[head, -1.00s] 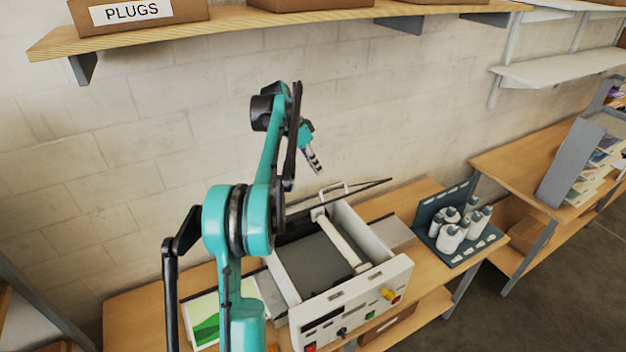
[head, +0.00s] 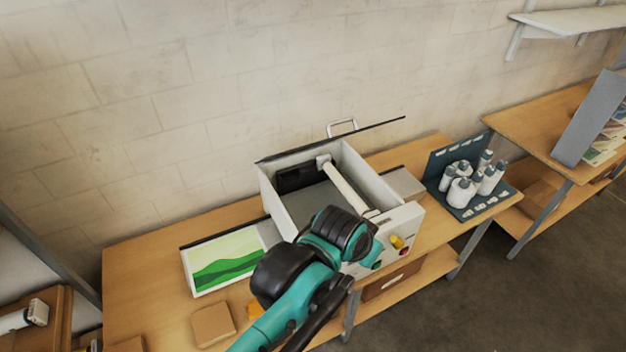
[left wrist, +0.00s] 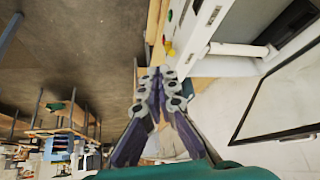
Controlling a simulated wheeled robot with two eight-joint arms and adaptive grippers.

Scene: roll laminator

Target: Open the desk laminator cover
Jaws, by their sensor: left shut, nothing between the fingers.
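The desk laminator (head: 395,222) is a white box on the wooden bench. Its top is open, with the dark interior and a pale roller (head: 347,188) showing. The cover (head: 330,140) is raised at the back, seen nearly edge-on as a thin dark line, with a handle (head: 342,127) behind it. In the left wrist view the cover (left wrist: 275,95) is a pale panel with a dark frame at the right. My left gripper (left wrist: 160,73) is shut and empty, apart from the cover. In the head view my arm hides its fingers and part of the laminator front. My right gripper is out of view.
A green picture in a tray (head: 225,268) lies left of the laminator. A dark rack of white bottles (head: 466,187) stands to its right. A small brown block (head: 213,326) lies near the bench front. The wall is close behind; the bench's left end is clear.

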